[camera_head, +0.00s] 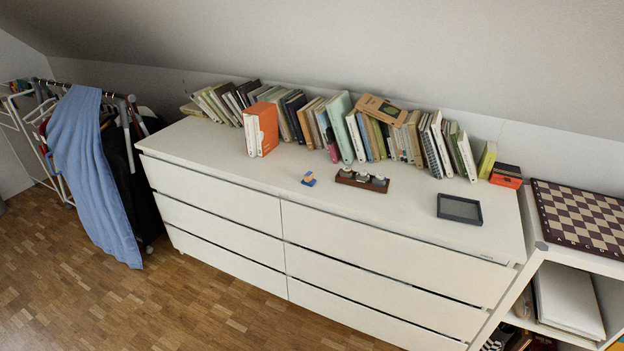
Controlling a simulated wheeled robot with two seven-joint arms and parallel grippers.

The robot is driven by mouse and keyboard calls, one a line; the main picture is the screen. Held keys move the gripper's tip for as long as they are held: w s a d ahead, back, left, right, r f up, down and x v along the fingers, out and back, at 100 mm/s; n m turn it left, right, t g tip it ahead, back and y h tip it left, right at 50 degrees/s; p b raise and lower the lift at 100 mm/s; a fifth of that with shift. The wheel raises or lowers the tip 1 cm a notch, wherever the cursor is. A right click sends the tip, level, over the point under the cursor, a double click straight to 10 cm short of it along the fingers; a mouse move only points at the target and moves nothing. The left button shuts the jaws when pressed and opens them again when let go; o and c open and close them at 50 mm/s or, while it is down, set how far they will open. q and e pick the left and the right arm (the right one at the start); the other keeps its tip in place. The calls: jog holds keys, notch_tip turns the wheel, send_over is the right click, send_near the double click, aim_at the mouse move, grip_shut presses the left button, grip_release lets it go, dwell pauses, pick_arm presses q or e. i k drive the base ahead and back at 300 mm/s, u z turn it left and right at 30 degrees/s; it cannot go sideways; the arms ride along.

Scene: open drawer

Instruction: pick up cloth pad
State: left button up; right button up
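I cannot single out a cloth pad with certainty in the head view. A small blue and yellow object (308,179) lies on the top of the white dresser (215,160), left of its middle; its material is too small to tell. A flat dark grey rectangular object with a raised rim (459,208) lies on the right part of the top, near the front edge. A dark brown holder (345,179) with several small light pieces sits between these two. Neither of my grippers is in view.
A long row of books (347,128) lines the back of the dresser. A chessboard (585,217) lies on the white shelf unit at the right. A clothes rack with a blue cloth (85,165) stands at the left. The dresser's front strip is mostly clear; its drawers look nearly shut.

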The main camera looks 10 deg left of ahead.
aim_at(308, 181)
jog(key=u, duration=0.05)
jog(key=i, duration=0.95)
jog(key=z, duration=0.1)
